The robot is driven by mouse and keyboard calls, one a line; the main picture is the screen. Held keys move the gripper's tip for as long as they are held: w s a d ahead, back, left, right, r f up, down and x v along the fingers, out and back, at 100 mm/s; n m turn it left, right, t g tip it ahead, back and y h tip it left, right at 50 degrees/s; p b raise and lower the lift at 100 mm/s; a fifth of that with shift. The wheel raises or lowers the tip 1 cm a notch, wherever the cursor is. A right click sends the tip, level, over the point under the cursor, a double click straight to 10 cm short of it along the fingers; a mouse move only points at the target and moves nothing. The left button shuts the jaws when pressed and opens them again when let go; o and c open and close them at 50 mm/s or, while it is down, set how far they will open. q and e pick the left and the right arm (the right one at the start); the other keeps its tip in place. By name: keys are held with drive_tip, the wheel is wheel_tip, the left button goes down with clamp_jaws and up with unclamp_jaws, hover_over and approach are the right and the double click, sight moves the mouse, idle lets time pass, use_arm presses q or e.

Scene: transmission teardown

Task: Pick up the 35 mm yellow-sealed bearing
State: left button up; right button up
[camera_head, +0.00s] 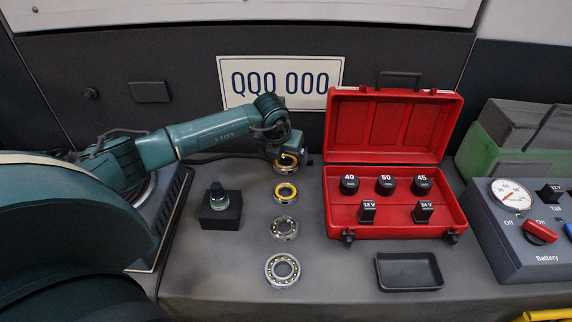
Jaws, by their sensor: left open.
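Two yellow-sealed bearings lie at the back of a column of bearings on the grey bench. The rear yellow-sealed bearing (286,164) is partly hidden by my left gripper (289,157). The other yellow-sealed bearing (285,192) lies just in front of it, fully visible. I cannot read either size. My left gripper is open and pointing down at the rear bearing; I cannot tell whether it touches it. An open silver bearing (284,228) and a larger silver bearing (282,270) lie nearer the front. My right gripper is not in view.
A red open case (336,232) with black labelled pieces stands right of the bearings. A black tray (408,288) lies in front of it. A black block with a knob (220,216) stands left of the bearings. A battery panel (526,264) is at far right.

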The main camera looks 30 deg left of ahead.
use_arm(q)
drive_tip(key=x, duration=0.2)
drive_tip(key=shift+w+f, duration=0.15)
drive_tip(key=shift+f, duration=0.1)
drive_tip(key=shift+r, duration=0.1)
drive_tip(key=c, duration=1.3)
drive_tip(key=shift+o, duration=0.2)
